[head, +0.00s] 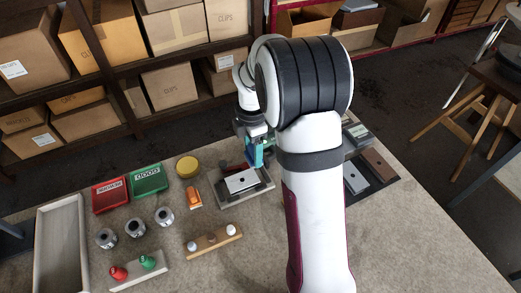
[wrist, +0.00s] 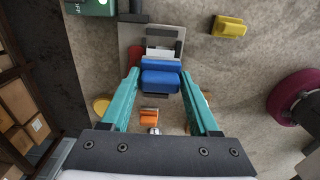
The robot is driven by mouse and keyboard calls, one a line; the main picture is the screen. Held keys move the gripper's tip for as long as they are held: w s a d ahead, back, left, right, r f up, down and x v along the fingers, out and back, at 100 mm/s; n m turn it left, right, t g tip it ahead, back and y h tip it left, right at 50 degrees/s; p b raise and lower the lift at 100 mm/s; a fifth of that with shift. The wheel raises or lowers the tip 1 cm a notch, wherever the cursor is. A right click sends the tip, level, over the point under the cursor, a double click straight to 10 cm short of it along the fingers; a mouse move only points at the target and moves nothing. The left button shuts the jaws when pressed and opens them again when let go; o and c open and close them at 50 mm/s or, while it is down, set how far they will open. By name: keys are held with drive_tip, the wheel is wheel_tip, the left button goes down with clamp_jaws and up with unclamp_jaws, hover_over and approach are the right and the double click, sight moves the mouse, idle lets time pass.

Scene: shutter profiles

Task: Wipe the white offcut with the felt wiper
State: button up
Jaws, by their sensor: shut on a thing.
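The white offcut (head: 241,181) lies flat on a grey fixture (head: 262,194) in the head view, with a small dark spot at its middle. In the wrist view only a strip of the offcut (wrist: 160,53) shows, just beyond the wiper. My gripper (wrist: 161,75) has teal fingers shut on the blue felt wiper (wrist: 160,82). In the head view my gripper (head: 258,154) is at the back edge of the offcut. Its lower end and the wiper are mostly hidden there. I cannot tell whether the wiper touches the offcut.
An orange item (head: 194,195) and a yellow round tin (head: 187,166) stand left of the fixture. Red (head: 110,194) and green (head: 149,179) boxes, several metal cylinders (head: 135,228) and a wooden peg strip (head: 213,240) are farther left and in front. A long tray (head: 41,250) lies at far left.

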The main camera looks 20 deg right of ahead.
drive_tip(key=shift+f, duration=3)
drive_tip(key=shift+a+f, duration=0.5)
drive_tip(key=shift+f, duration=0.15)
drive_tip(key=shift+c, duration=1.3)
drive_tip(key=shift+a, duration=3.25)
drive_tip(key=shift+d, duration=3.85)
drive_tip(key=shift+a+r, duration=0.1)
drive_tip(key=shift+r, duration=4)
